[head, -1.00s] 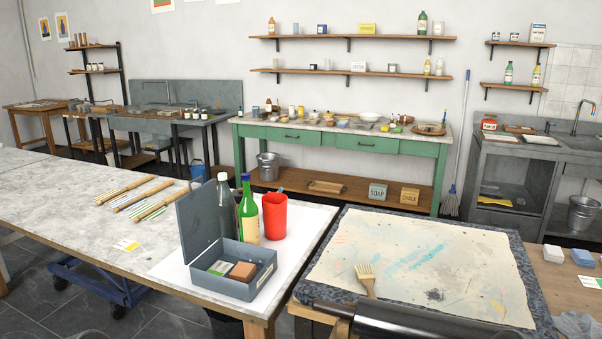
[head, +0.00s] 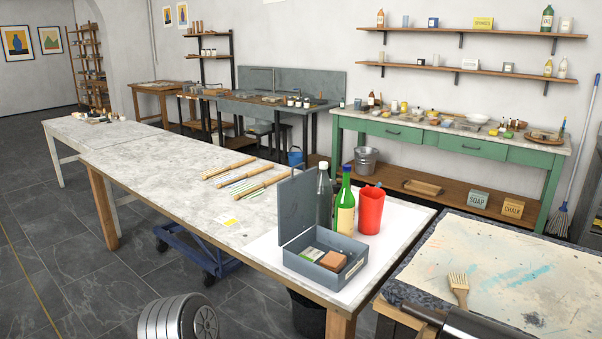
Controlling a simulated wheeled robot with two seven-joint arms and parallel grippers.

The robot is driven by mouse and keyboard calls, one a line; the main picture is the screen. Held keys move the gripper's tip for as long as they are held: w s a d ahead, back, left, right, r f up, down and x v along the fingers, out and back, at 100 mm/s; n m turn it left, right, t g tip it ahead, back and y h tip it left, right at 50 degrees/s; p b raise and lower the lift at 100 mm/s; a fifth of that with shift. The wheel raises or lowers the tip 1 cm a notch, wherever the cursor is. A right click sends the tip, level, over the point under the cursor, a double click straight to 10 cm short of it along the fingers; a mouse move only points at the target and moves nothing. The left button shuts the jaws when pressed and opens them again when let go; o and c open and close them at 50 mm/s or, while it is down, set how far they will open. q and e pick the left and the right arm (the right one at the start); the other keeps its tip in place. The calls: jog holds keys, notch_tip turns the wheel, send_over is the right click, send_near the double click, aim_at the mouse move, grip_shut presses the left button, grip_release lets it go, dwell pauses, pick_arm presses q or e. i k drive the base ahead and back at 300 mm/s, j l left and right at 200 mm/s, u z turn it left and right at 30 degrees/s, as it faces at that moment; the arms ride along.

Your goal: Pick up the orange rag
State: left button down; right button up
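I see no orange rag that I can make out in the head view. The closest colour is a small orange-brown block (head: 333,261) inside the open grey metal box (head: 325,272) on the long table; it looks like a solid block, not cloth. Neither of my grippers is in view.
The long table (head: 150,170) carries wooden sticks (head: 245,180), a dark bottle (head: 324,197), a green bottle (head: 345,205) and a red cup (head: 370,212). At right a stained sheet (head: 510,270) holds a brush (head: 458,288). Grey floor is free at left.

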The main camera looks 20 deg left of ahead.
aim_at(334, 261)
jog(key=i+z, duration=0.75)
jog(key=k+j, duration=0.05)
